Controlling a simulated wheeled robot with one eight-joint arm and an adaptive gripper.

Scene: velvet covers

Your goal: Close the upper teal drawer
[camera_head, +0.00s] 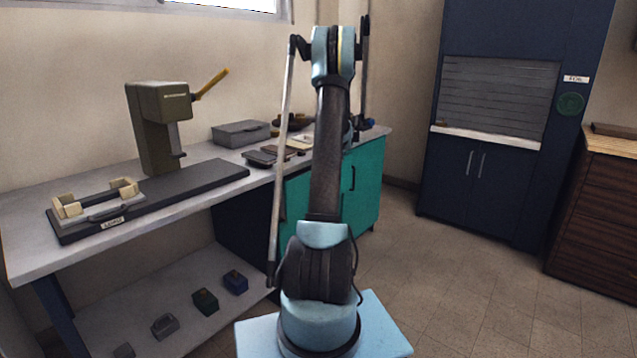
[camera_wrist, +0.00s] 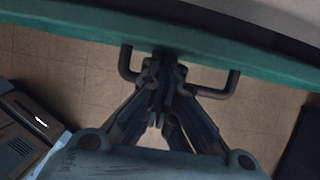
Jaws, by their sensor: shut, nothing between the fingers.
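In the wrist view, a teal drawer front (camera_wrist: 80,32) runs as a band across the top, with a dark bar handle (camera_wrist: 234,84) standing out from it. My gripper (camera_wrist: 163,62) is shut and empty. Its fingertips are at the teal front, between the two ends of the handle, and overlap the handle's middle in the picture; contact is not clear. In the head view, the teal cabinet (camera_head: 368,182) stands under the far end of the bench. My arm hides its middle and my gripper, so how far the upper drawer stands out cannot be told.
A grey bench (camera_head: 25,232) along the wall bears a press (camera_head: 150,130), a grey case (camera_head: 240,133) and small items. Several small boxes sit on its lower shelf (camera_head: 120,318). Open floor (camera_head: 440,270) lies right of the cabinet, before a blue cupboard (camera_head: 480,190) and brown drawers (camera_head: 595,215).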

